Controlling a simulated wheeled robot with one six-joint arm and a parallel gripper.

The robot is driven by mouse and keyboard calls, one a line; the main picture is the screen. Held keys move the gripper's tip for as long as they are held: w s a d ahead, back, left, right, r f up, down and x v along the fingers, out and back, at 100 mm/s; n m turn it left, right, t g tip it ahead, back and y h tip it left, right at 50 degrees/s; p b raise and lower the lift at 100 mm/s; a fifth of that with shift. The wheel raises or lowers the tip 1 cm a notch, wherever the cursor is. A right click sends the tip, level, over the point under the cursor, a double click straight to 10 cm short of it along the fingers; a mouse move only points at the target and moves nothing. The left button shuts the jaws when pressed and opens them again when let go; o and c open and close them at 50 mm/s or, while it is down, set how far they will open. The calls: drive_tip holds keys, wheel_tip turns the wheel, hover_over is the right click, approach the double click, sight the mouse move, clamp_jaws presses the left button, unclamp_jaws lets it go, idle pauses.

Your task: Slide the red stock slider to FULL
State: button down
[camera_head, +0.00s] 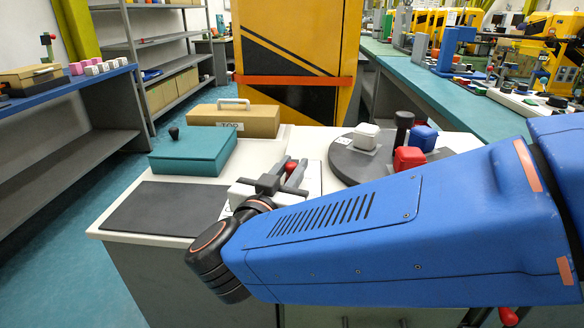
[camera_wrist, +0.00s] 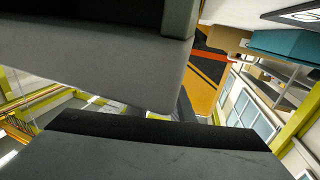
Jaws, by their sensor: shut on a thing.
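The red stock slider (camera_head: 291,166) shows as a small red knob on the worktop, between the tips of my gripper's fingers. In the wrist view the two grey fingers of my gripper (camera_wrist: 185,115) fill much of the picture and hide the knob.
On the worktop (camera_head: 290,142) stand a teal box (camera_head: 193,152) with a black knob, a tan case marked TOP (camera_head: 234,121), a dark mat (camera_head: 165,209), and a round grey turntable (camera_head: 345,163) with white, red and blue blocks. The turntable is close to my gripper's right.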

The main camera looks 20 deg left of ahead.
drive_tip(key=shift+w+a, duration=0.25)
drive_tip(key=shift+w, duration=0.75)
drive_tip(key=shift+w+a, duration=0.2)
drive_tip(key=shift+w, duration=0.75)
drive_tip(key=c, duration=1.5)
unclamp_jaws()
drive_tip(key=shift+c, duration=0.2)
drive_tip(key=shift+s, duration=0.1)
drive_tip(key=s, duration=1.7)
drive_tip(key=shift+s+a, duration=0.15)
drive_tip(key=shift+a, duration=0.1)
